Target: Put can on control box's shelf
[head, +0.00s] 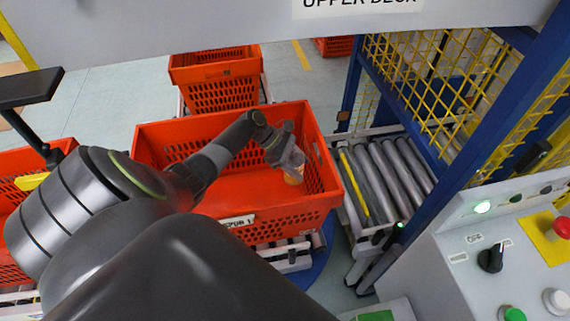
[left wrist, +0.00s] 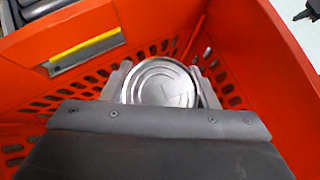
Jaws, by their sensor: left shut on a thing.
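The can (left wrist: 160,84) shows its round silver metal end in the left wrist view, inside the orange tote (left wrist: 270,75). In the head view only a small tan part of the can (head: 293,178) shows below my left gripper (head: 292,166). My left gripper is shut on the can, with a finger on each side of it, near the right end of the tote (head: 240,123). The control box (head: 490,235) stands at the lower right. I cannot make out its shelf for certain. My right gripper is not in view.
A roller conveyor (head: 385,180) lies right of the tote, beside a blue post (head: 470,170) and yellow mesh (head: 440,90). Another orange tote (head: 215,75) stands behind. A white upper deck panel (head: 200,25) crosses the top. The control box carries a red button (head: 563,226).

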